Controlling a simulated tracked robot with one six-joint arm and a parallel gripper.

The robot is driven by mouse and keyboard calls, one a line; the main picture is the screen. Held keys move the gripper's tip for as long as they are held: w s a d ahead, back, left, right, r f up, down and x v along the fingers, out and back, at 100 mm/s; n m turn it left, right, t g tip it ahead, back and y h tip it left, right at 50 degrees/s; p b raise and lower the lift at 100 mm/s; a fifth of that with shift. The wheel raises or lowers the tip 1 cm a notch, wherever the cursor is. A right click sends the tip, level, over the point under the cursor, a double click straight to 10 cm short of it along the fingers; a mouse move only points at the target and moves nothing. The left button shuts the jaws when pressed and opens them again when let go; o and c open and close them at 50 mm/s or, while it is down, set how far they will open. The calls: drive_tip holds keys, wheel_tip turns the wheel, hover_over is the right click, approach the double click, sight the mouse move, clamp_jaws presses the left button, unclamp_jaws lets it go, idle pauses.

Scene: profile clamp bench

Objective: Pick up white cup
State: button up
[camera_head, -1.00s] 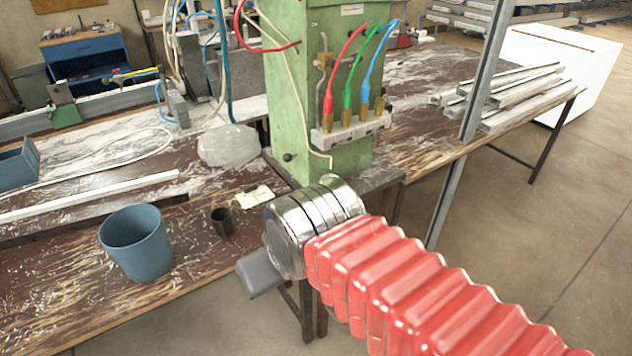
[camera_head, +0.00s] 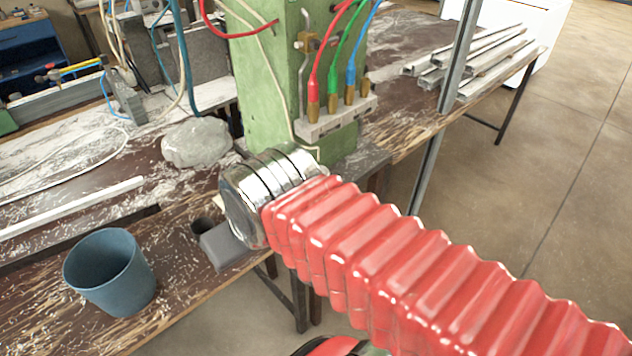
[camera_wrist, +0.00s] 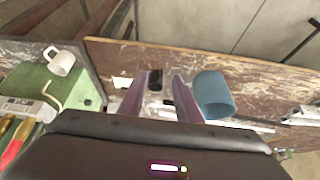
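The white cup (camera_wrist: 62,62) shows in the wrist view at the left, with its handle visible, on or against the green machine's surface near the bench edge. I cannot make it out in the head view. My gripper (camera_wrist: 160,76) has its two fingers apart with nothing held between them, and is well to the right of the white cup in the wrist view.
A blue bucket-like container (camera_head: 112,272) stands on the worn brown bench, also in the wrist view (camera_wrist: 213,95). A small dark cup (camera_head: 202,227) is partly hidden by my gripper. The green machine column (camera_head: 268,90) with hoses stands behind my arm. Metal profiles (camera_head: 480,62) lie at right.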

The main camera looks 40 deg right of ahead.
drive_tip(key=shift+o, duration=0.2)
drive_tip(key=o, duration=0.3)
drive_tip(key=shift+w+d+r, duration=0.1)
drive_tip(key=shift+w+d, duration=0.05)
drive_tip(key=shift+w, duration=0.05)
drive_tip(key=shift+o, duration=0.7)
drive_tip(key=shift+w+d, duration=0.3)
drive_tip(key=o, duration=0.4)
drive_tip(key=shift+g, duration=0.6)
drive_tip(key=w+d, duration=0.2)
drive_tip(key=d, duration=0.2)
drive_tip(key=w+d, duration=0.3)
drive_tip(key=d, duration=0.1)
drive_tip(key=w+d, duration=0.3)
drive_tip(key=d, duration=0.1)
drive_tip(key=shift+w+d+r, duration=0.1)
drive_tip(key=shift+d+r, duration=0.1)
drive_tip(key=shift+d, duration=0.05)
drive_tip(key=shift+c, duration=0.2)
drive_tip(key=w+d+f, duration=0.1)
drive_tip(key=d+f, duration=0.1)
drive_tip(key=d, duration=0.7)
drive_tip(key=w+d+f, duration=0.1)
drive_tip(key=d, duration=0.8)
drive_tip(key=shift+w+d+f, duration=0.15)
drive_tip(key=shift+w+f, duration=0.15)
drive_tip(key=shift+f, duration=0.1)
drive_tip(key=shift+f, duration=0.1)
